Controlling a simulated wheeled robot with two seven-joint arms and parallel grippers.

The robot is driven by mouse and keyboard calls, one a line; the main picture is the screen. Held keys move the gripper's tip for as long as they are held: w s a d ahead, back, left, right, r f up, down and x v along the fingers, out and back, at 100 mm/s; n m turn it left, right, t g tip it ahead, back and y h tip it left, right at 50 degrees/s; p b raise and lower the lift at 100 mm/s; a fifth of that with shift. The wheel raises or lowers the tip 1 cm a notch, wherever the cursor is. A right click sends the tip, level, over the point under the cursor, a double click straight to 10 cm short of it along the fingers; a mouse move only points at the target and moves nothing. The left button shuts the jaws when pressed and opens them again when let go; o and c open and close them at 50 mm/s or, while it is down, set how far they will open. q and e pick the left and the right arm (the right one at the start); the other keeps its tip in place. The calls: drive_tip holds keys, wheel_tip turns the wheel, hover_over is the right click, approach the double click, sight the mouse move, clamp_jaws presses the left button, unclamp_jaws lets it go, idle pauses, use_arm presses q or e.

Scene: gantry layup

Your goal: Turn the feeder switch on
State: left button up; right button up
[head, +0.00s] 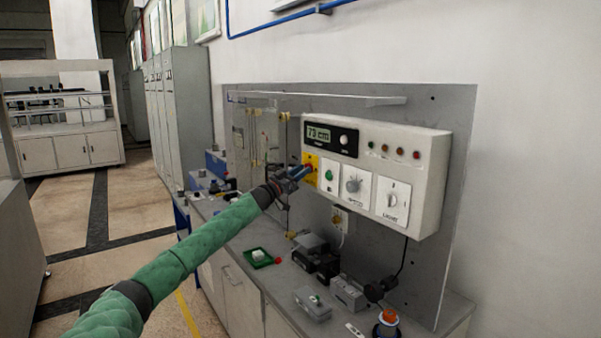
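A white control box (432,165) is mounted on the grey back panel. At its left end is a yellow plate (311,158) with a small red part, partly hidden by my gripper. Beside it are a white plate with a green button (329,175), a round dial (353,185) and a light switch (392,200). No label reading feeder is legible. My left gripper (301,172) is at the yellow plate, its tips over or very near the red part; contact and finger opening are unclear. My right gripper is out of view.
The grey bench (285,285) below carries a green tray (262,258), dark devices, grey boxes and an orange-topped item (388,318). A shelf strip (330,98) runs above the box. Grey lockers (180,110) stand behind at left; the tiled floor is open there.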

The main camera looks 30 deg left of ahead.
use_arm(q)
clamp_jaws()
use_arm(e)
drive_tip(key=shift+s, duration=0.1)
